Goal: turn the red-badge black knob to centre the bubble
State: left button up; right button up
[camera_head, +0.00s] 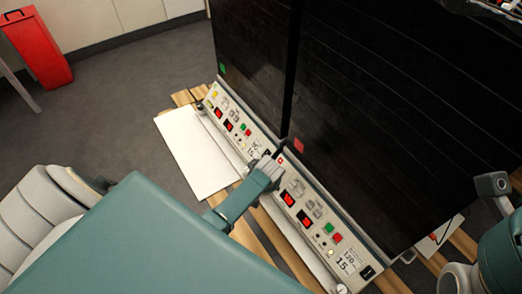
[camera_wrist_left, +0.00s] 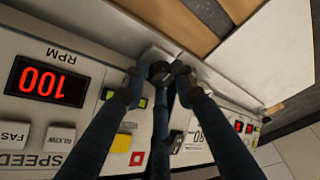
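The black knob (camera_wrist_left: 160,73) sits at the front edge of a panel corner in the left wrist view. My left gripper (camera_wrist_left: 158,74) has its two fingertips close on either side of it and appears shut on it. A red badge with a white mark (camera_wrist_left: 137,158) is on the panel nearby; it also shows in the head view (camera_head: 281,160). A yellow-green strip (camera_wrist_left: 143,103), perhaps the bubble level, is partly hidden by a finger; no bubble can be made out. In the head view, my left gripper (camera_head: 268,168) reaches the right shaker's panel corner and hides the knob.
Two black shakers stand side by side, with a left panel (camera_head: 240,125) and a right panel (camera_head: 322,225). A red display (camera_wrist_left: 45,82) reads 100 RPM. A red bin (camera_head: 38,50) stands far left.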

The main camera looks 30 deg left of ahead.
pick_arm(q)
jog(key=shift+a+r, duration=0.15)
jog(key=shift+a, duration=0.1)
